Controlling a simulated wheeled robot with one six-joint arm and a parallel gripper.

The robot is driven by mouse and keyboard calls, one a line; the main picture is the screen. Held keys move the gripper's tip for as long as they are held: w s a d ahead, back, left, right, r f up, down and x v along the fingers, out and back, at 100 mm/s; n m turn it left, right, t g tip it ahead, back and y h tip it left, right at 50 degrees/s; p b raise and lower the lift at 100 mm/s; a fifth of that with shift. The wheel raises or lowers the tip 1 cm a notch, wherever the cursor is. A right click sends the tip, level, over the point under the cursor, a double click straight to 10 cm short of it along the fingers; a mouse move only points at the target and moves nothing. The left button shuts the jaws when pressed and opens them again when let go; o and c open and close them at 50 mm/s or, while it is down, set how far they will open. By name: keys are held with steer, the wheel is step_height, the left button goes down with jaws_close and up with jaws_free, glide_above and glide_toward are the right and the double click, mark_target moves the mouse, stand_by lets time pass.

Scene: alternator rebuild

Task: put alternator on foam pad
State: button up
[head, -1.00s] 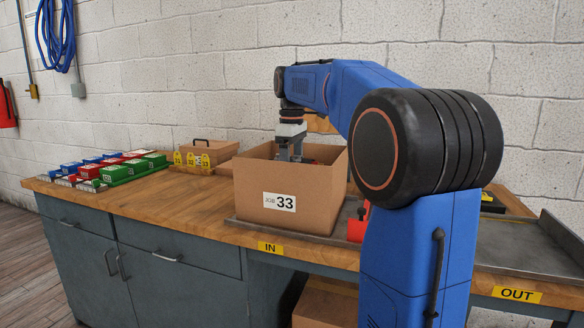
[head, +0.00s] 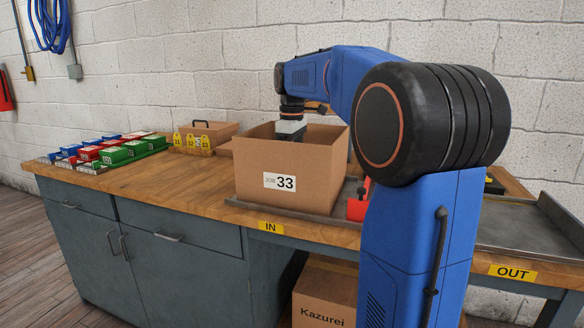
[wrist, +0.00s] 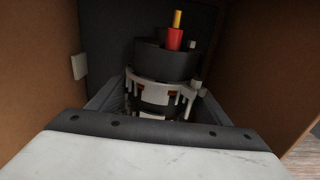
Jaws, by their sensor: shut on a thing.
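The alternator (wrist: 160,85) shows in the wrist view, a dark and silver cylinder with a red and yellow post on top. It is inside the cardboard box (head: 290,165) labelled "JOB 33". My gripper (head: 291,138) reaches down into that box in the head view, its fingertips hidden by the front wall. In the wrist view my gripper (wrist: 158,108) is shut on the alternator, one finger on each side. The alternator is hidden in the head view. I cannot make out the foam pad.
The box stands on a metal tray (head: 245,205) behind the yellow "IN" label. Red, green and blue bins (head: 105,152) and yellow number tags (head: 193,142) stand to the left. Bare wooden top (head: 165,195) lies between. A metal tray (head: 525,230) is behind the "OUT" label.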

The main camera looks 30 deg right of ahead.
steer(key=shift+f, duration=0.25)
steer(key=o, duration=2.1)
steer(key=shift+f, duration=0.15)
steer(key=shift+c, duration=0.2)
step_height(320, 180, up, 13)
steer(key=shift+f, duration=0.1)
